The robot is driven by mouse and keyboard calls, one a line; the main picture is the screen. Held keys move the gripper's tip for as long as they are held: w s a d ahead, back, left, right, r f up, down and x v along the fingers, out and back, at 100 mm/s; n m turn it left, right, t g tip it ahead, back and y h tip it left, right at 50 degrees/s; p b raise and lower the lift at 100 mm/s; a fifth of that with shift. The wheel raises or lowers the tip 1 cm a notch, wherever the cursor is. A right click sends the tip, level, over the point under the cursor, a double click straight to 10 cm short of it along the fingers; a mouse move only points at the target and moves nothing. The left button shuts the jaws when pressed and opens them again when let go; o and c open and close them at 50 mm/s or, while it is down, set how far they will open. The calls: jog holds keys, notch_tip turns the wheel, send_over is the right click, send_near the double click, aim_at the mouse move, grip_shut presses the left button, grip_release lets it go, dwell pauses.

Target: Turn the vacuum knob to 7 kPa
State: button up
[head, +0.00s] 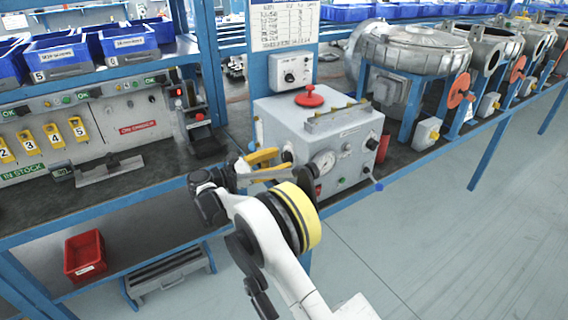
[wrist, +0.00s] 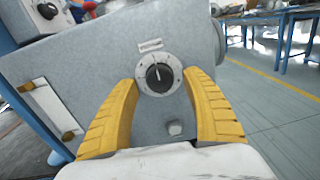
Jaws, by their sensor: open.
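The vacuum knob (wrist: 159,77) is a black dial with a pale pointer line on a round light scale plate, set in the sloped face of a grey box. The pointer stands roughly upright in the wrist view; the scale figures are too small to read. My gripper (wrist: 160,92) has two yellow fingers, open, one on each side of the dial and apart from it. In the head view my gripper (head: 264,165) is at the left side of the grey box (head: 268,125), and the arm partly hides the box there.
A second black knob (head: 290,77) is on a panel above. A bolt head (wrist: 174,127) is below the dial.

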jog(key=shift+w+d, duration=0.4)
jog(key=shift+d, duration=0.2)
jog(key=c, duration=1.2)
